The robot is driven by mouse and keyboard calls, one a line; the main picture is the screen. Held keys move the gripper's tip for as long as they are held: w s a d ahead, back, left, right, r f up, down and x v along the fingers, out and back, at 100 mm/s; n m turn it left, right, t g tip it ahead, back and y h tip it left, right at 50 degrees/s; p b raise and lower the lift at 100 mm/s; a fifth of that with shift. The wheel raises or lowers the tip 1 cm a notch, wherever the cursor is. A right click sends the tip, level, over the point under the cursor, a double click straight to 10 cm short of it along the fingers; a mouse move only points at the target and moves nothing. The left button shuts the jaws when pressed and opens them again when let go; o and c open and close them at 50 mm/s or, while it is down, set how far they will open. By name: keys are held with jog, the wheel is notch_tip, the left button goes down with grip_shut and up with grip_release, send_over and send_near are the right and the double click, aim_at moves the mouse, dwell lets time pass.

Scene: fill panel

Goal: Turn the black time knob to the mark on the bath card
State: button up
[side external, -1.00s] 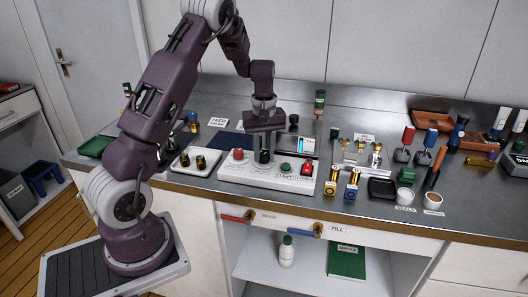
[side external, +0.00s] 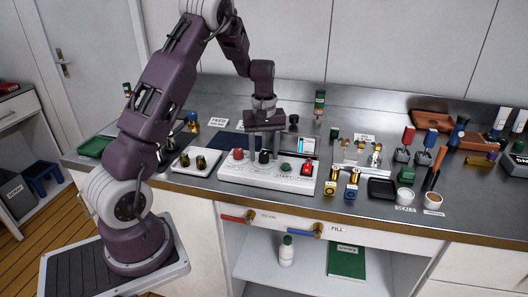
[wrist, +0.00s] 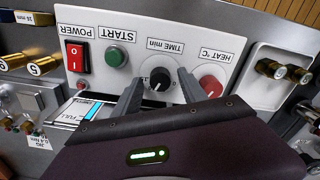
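The black time knob (side external: 264,156) stands on the white control panel (side external: 235,176). In the wrist view, the knob (wrist: 160,79) sits under the label TIME min, with a pale pointer line on it. My gripper (side external: 265,148) is open above the knob. In the wrist view, my gripper's fingers (wrist: 160,85) are apart, one on each side of the knob, with gaps showing.
The red heat knob (wrist: 211,86) is close to one finger. The green start button (wrist: 116,57) and red power switch (wrist: 77,55) are on the other side. A tray with brass-and-black pieces (side external: 196,161) lies left of the panel. Brass fittings (side external: 354,182) stand to the right.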

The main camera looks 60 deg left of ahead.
aim_at(264, 154)
notch_tip(264, 154, up, 7)
jog(key=shift+r, duration=0.1)
dwell(0.4)
jog(key=s+d+r+m+t, duration=0.2)
jog(key=s+d+r+m, duration=0.25)
jog(key=d+r, duration=0.55)
jog(key=s+d+m+t, duration=0.1)
jog(key=s+d+m, duration=0.3)
jog(key=s, duration=0.5)
jog(key=s+d+r+m+t, duration=0.1)
jog(key=s+d+m+t, duration=0.1)
jog(key=s+d+m, duration=0.3)
jog(key=s+d, duration=0.4)
jog(key=shift+s+r+t, duration=0.3)
jog(key=shift+s, duration=0.05)
